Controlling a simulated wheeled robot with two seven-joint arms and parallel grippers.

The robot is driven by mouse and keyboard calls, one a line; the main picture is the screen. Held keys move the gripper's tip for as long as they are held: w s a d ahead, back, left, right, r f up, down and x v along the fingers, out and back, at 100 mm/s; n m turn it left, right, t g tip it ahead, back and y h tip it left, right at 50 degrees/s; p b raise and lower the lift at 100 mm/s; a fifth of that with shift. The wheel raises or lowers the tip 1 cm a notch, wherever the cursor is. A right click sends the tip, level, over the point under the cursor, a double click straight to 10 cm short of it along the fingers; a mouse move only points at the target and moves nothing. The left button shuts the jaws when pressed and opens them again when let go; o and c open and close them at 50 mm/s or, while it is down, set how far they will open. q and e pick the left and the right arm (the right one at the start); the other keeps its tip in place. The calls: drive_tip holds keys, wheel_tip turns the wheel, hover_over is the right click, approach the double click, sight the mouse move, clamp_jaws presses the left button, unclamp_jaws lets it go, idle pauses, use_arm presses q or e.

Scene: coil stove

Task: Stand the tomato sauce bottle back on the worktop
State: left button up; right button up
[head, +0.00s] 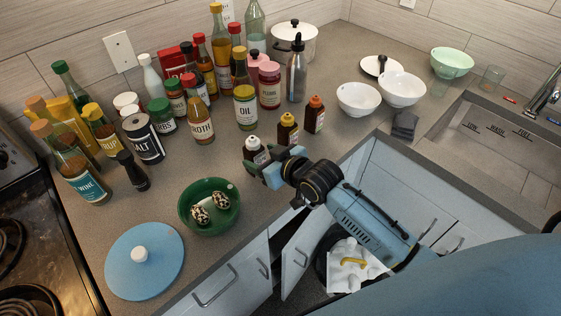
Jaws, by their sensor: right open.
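Three small dark sauce bottles stand upright on the worktop (345,140) near its front edge: one with a white cap (257,151), one with a yellow cap (287,130) and one with an orange-red cap (314,116). Their labels are too small to read, so I cannot tell for certain which is the tomato sauce. My right gripper (264,168) is open at the white-capped bottle, reaching in from the lower right. Its fingers hide that bottle's lower part, and I cannot tell whether they touch it. My left gripper is not in view.
A green bowl (209,228) with speckled eggs and a blue lid (144,262) lie left of the gripper. Several bottles and jars crowd the back left. White bowls (358,99) stand right, before the sink (495,135). A cupboard door (302,252) hangs open below, beside a bin (322,268).

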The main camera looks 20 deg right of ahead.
drive_tip(key=v, duration=0.8)
drive_tip(key=shift+s, duration=0.3)
